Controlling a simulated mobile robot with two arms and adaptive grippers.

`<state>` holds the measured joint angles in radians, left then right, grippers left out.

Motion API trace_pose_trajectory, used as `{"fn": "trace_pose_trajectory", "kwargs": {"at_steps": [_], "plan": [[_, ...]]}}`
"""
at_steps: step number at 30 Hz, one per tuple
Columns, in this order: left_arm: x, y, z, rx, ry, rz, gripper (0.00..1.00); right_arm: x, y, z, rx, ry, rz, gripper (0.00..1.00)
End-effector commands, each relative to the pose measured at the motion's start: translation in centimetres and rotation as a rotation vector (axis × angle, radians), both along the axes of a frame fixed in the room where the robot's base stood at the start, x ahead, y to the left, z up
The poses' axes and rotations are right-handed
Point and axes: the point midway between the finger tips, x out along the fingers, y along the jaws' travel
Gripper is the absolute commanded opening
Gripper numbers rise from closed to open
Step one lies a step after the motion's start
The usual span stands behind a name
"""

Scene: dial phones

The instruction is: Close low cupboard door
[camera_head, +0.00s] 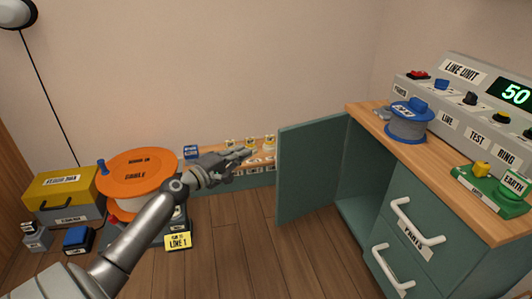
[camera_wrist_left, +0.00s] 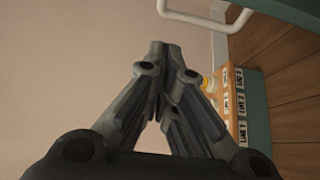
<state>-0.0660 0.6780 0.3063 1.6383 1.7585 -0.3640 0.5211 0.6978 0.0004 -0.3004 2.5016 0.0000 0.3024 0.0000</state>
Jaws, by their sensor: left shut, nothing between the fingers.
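The low cupboard door (camera_head: 312,170) is a green panel standing wide open, swung out to the left from the green cabinet (camera_head: 440,230). The cupboard's dark inside (camera_head: 358,190) shows to the right of it. My left gripper (camera_head: 250,153) is shut and empty, just left of the door's free edge, with a small gap in the picture; I cannot tell whether it touches. In the left wrist view the shut fingers (camera_wrist_left: 168,48) point up toward a white handle (camera_wrist_left: 208,14) beside a green panel edge (camera_wrist_left: 290,12). My right gripper is not in view.
An orange cable reel (camera_head: 140,172), a yellow-topped box (camera_head: 60,187) and smaller boxes stand on the floor at left. Floor before the door is clear.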

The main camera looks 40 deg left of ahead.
Motion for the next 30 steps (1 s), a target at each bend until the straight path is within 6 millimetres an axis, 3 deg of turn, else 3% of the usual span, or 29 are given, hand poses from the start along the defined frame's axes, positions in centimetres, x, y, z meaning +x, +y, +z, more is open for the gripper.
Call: {"fn": "trace_pose_trajectory", "kwargs": {"at_steps": [9, 18, 23, 30], "plan": [[4.9, -0.5, -0.1, 0.003, -0.002, 0.001, 0.00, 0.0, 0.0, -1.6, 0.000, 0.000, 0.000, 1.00], [8.5, -1.0, -0.1, 0.003, -0.001, 0.001, 0.00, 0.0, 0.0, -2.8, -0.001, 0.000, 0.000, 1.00], [7.3, -3.1, 0.2, 0.007, 0.004, -0.002, 0.00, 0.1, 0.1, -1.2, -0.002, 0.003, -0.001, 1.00], [6.7, -4.4, 0.1, 0.003, 0.003, 0.001, 0.00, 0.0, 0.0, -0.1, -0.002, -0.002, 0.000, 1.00]]}}
